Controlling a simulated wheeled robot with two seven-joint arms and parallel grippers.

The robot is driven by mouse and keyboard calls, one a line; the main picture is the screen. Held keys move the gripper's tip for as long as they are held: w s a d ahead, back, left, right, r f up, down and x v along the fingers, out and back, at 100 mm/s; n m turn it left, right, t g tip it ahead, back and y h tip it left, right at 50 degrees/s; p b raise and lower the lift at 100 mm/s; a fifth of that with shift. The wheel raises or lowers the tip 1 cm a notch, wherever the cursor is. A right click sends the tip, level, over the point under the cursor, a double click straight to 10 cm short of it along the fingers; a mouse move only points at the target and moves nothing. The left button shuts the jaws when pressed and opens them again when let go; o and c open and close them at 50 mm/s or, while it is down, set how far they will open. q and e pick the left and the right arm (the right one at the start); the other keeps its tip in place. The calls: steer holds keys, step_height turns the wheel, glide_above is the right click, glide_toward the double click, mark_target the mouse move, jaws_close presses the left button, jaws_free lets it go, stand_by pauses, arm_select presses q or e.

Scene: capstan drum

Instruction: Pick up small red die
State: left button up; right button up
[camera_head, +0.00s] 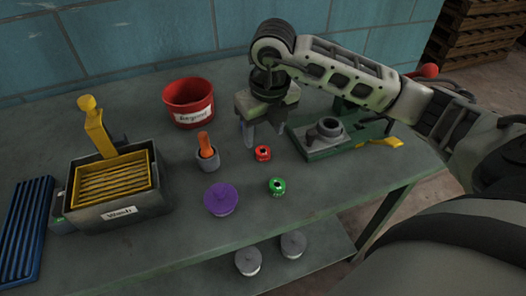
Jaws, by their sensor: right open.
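A small red die (263,153) with a dark hole in its middle lies on the grey table top. My right gripper (262,132) points down just behind and above the red die. Its jaws are open, and nothing shows between them. A small green die (276,186) with a dark hole lies in front of the red one. My left gripper is not in view.
A dark green fixture (325,135) with a yellow handle stands right of the gripper. A grey cup with an orange piece (206,147), a purple lidded item (221,199), a red "Beyond"-like labelled bucket (189,103) and a "Wash" bin (117,207) stand left.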

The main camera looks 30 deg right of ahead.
mark_target(263, 150)
steer(key=shift+w+f+p, duration=0.15)
steer(key=shift+f+p, duration=0.4)
steer(key=shift+f, duration=2.15)
steer(key=c, duration=1.2)
